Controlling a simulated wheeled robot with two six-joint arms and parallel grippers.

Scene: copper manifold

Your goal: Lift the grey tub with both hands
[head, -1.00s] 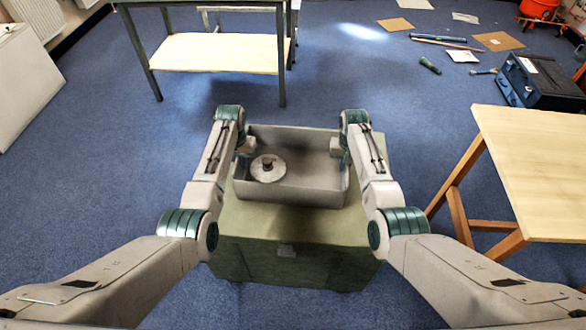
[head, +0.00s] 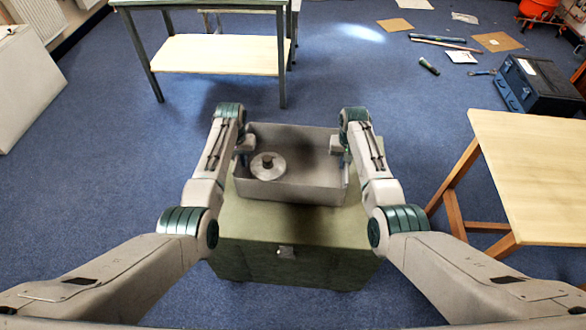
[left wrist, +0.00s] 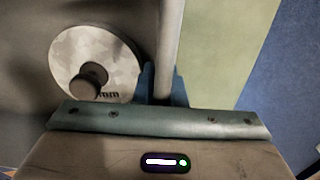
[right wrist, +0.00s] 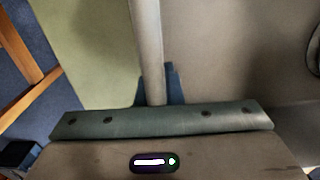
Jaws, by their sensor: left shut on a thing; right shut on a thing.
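The grey tub (head: 300,192) is an open rectangular box over a green chest, with a dark shadow under its front edge; it looks slightly above the lid. A round metal disc with a knob (head: 262,172) lies inside at the left; it also shows in the left wrist view (left wrist: 112,62). My left gripper (head: 243,146) is shut on the tub's left wall, which runs between its fingers in the left wrist view (left wrist: 170,50). My right gripper (head: 341,146) is shut on the right wall, seen in the right wrist view (right wrist: 148,50). The fingertips are mostly hidden.
The green chest (head: 290,255) stands below the tub. A wooden-topped table (head: 535,150) stands close at the right. A bench with a pale shelf (head: 220,55) is behind. A dark toolbox (head: 545,85) and loose items lie at the far right. Blue floor is clear at left.

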